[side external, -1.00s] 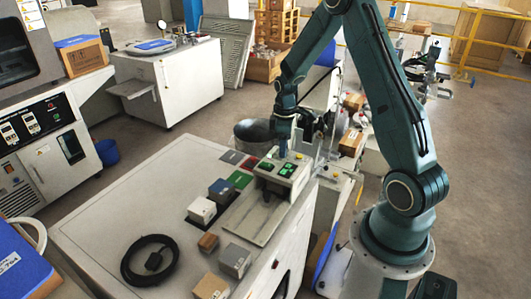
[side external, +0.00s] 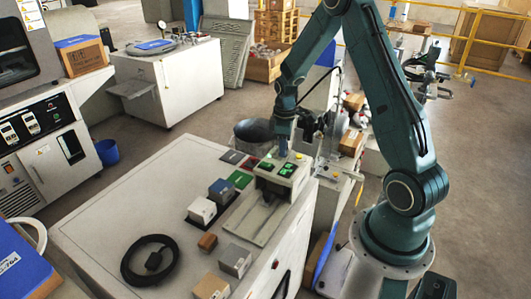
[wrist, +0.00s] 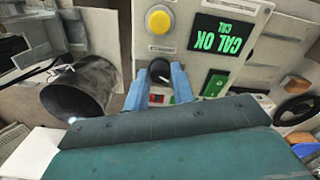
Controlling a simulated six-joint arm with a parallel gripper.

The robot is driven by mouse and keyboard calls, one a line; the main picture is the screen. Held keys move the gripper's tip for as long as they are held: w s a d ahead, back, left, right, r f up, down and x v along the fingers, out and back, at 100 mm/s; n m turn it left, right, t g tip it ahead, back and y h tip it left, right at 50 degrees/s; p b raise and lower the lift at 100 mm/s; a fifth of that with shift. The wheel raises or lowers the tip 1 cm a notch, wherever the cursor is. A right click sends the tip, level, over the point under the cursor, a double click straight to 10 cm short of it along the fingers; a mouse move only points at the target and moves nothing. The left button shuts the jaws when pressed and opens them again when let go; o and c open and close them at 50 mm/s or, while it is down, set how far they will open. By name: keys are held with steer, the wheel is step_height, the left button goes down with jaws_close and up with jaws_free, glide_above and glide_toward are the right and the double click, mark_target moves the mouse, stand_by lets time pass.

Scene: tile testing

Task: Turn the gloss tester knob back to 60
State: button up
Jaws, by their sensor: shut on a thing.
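The gloss tester (side external: 283,176) stands at the far right end of the white bench. Its screen (wrist: 220,36) reads "CAL OK" in green, upside down in the wrist view. The black knob (wrist: 159,71) sits on the panel beside the screen, below a yellow button (wrist: 159,20) in the wrist view. My gripper (wrist: 158,85) has its blue fingers on either side of the knob and is shut on it. In the side view my gripper (side external: 283,146) points down at the tester's back edge, and the knob is hidden there. I cannot read the knob's setting.
Several sample blocks, including a white one (side external: 202,210), lie on the bench (side external: 120,205) left of the tester. A coiled black cable (side external: 150,260) lies at the front. A grey metal bin (wrist: 80,88) stands close beside the tester.

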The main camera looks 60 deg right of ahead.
steer(key=m, duration=1.7)
steer(key=shift+m, duration=0.3)
stand_by(0.4)
steer(key=o, duration=1)
steer(key=shift+r, duration=0.1)
